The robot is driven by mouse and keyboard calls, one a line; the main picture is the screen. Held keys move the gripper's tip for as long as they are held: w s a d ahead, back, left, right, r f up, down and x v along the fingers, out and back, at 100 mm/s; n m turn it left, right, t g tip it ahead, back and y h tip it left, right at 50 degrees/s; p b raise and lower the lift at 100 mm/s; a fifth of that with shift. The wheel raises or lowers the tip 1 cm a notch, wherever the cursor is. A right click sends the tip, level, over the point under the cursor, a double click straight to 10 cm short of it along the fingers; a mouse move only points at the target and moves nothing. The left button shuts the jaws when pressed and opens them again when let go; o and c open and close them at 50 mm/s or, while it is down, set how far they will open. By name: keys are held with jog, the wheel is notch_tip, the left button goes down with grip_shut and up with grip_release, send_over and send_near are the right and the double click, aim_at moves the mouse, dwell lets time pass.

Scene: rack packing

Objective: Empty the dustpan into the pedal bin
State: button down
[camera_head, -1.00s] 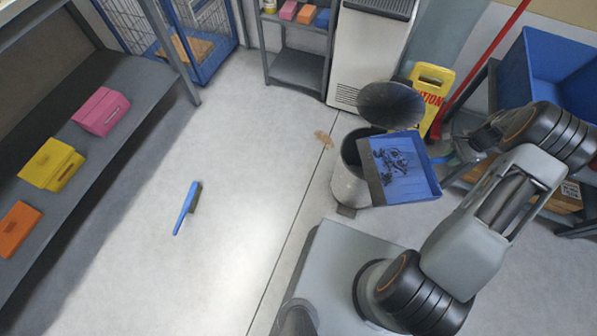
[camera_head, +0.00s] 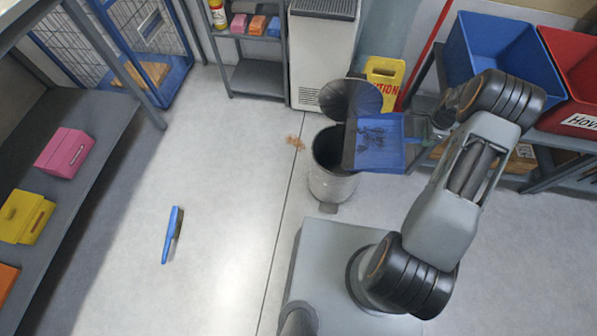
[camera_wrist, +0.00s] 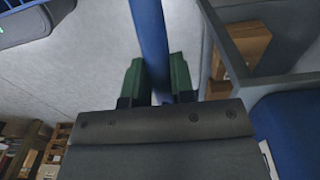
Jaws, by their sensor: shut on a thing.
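The blue dustpan (camera_head: 380,153) is in the head view, held out over the right side of the pedal bin, with dark debris (camera_head: 374,136) on it. The round metal pedal bin (camera_head: 333,185) stands on the floor with its dark lid (camera_head: 352,98) raised. The pan's left edge overlaps the bin's opening in the picture. My gripper (camera_wrist: 157,85) is shut on the blue dustpan handle (camera_wrist: 149,30) in the wrist view. In the head view its fingers are small and partly hidden by the arm.
A blue hand brush (camera_head: 172,236) and a brown spill (camera_head: 295,142) lie on the floor. A yellow caution sign (camera_head: 384,75) stands behind the bin. Blue (camera_head: 505,50) and red (camera_head: 578,75) crates sit at the right. A shelf (camera_head: 85,160) runs along the left.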

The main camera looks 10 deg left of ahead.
jog(key=r, duration=0.1)
jog(key=a+r+h, duration=0.1)
jog(key=r, duration=0.1)
jog(key=shift+a+h+p, duration=0.15)
jog(key=shift+h+p, duration=0.15)
jog(key=shift+p, duration=0.1)
jog(key=shift+a+r+b, duration=0.1)
jog(key=shift+a+b, duration=0.2)
jog(key=a+r+h+b, duration=0.1)
jog(key=a, duration=0.1)
jog(key=a+r+h+b, duration=0.1)
jog(key=a+r, duration=0.1)
jog(key=shift+r+h+b, duration=0.15)
jog(key=shift+h+b, duration=0.15)
jog(key=a+r+h+b, duration=0.3)
jog(key=a+r, duration=0.1)
jog(key=a, duration=0.3)
jog(key=a+r+h+b, duration=0.3)
jog(key=a+h, duration=0.1)
jog(key=a, duration=0.4)
jog(key=shift+r, duration=0.4)
